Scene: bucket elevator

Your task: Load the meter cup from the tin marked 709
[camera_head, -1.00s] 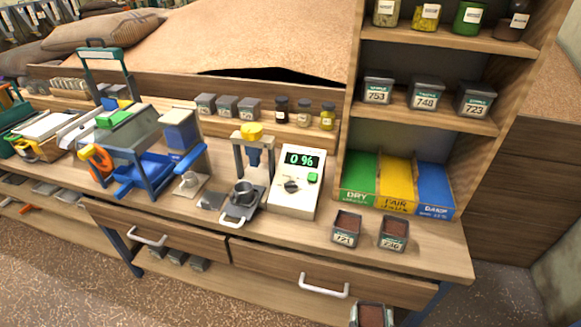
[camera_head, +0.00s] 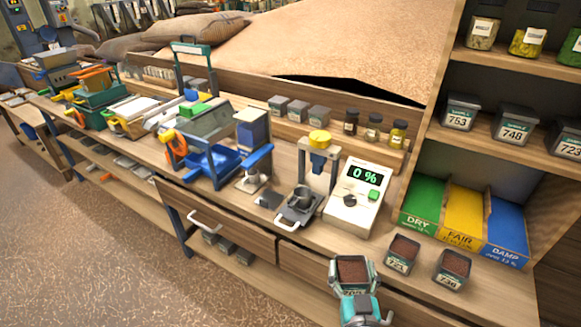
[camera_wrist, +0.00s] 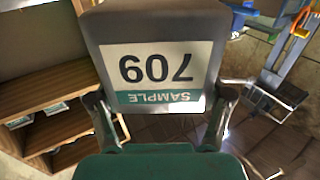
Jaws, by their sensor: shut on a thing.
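My gripper (camera_head: 357,293) is shut on the tin marked 709 (camera_head: 351,270), which is filled with brown grain and held upright in front of the bench edge. The label of the tin (camera_wrist: 157,67) faces the wrist camera and reads SAMPLE 709, upside down there, with a finger on each side. The metal meter cup (camera_head: 299,197) stands on a small tray with a white handle (camera_head: 289,222), under the yellow-topped press (camera_head: 319,150). The meter (camera_head: 359,195) to its right reads 0 %.
A grey flat piece (camera_head: 268,201) lies left of the cup. A drawer handle (camera_head: 301,258) sticks out in front.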

